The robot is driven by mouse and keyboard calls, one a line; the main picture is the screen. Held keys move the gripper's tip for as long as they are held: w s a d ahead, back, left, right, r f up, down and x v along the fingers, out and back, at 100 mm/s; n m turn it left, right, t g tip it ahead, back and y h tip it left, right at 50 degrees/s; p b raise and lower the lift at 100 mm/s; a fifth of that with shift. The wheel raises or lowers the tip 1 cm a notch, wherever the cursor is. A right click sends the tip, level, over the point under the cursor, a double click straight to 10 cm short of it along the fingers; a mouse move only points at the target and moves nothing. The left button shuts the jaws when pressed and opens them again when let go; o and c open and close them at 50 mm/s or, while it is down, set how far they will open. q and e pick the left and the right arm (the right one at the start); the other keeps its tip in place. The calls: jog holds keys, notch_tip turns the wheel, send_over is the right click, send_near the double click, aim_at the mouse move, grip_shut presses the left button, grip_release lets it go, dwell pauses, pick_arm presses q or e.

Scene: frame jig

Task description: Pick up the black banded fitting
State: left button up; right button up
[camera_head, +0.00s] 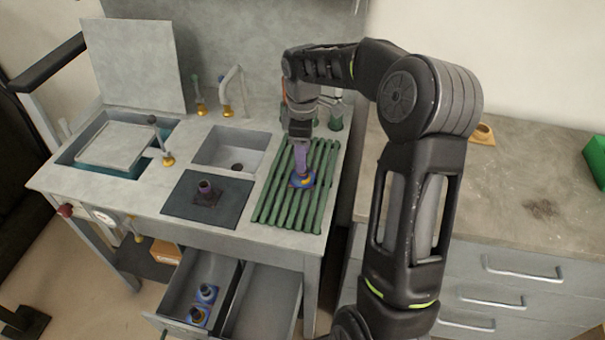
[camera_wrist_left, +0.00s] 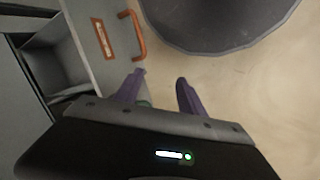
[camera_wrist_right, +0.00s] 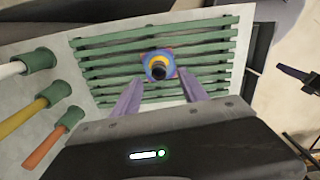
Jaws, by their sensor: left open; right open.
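A fitting with a black centre, colored rings and a blue base (camera_wrist_right: 158,68) sits on the green slatted rack (camera_wrist_right: 210,42) in the right wrist view. In the head view its blue and yellow base (camera_head: 302,182) shows on the rack, partly hidden by my gripper. My right gripper (camera_head: 302,165) is open above the rack, its purple fingers pointing down at this fitting; in the right wrist view the fingers (camera_wrist_right: 158,88) lie apart to either side, below it. My left gripper (camera_wrist_left: 161,88) is open and empty in the left wrist view, above the floor beside a drawer front.
A dark fitting (camera_head: 206,188) stands on a dark mat (camera_head: 183,208) left of the rack. Fittings with blue bases (camera_head: 205,293) lie in an open drawer (camera_head: 226,280). White, yellow and orange rods in green sockets (camera_wrist_right: 40,60) stand beside the rack. A sink (camera_head: 215,150) lies behind the mat.

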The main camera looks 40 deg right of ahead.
notch_tip(320, 180, down, 5)
jog(key=shift+w+d+f+p, duration=0.1)
jog(key=shift+p, duration=0.45)
jog(key=shift+c, duration=0.3)
grip_shut()
dwell(0.3)
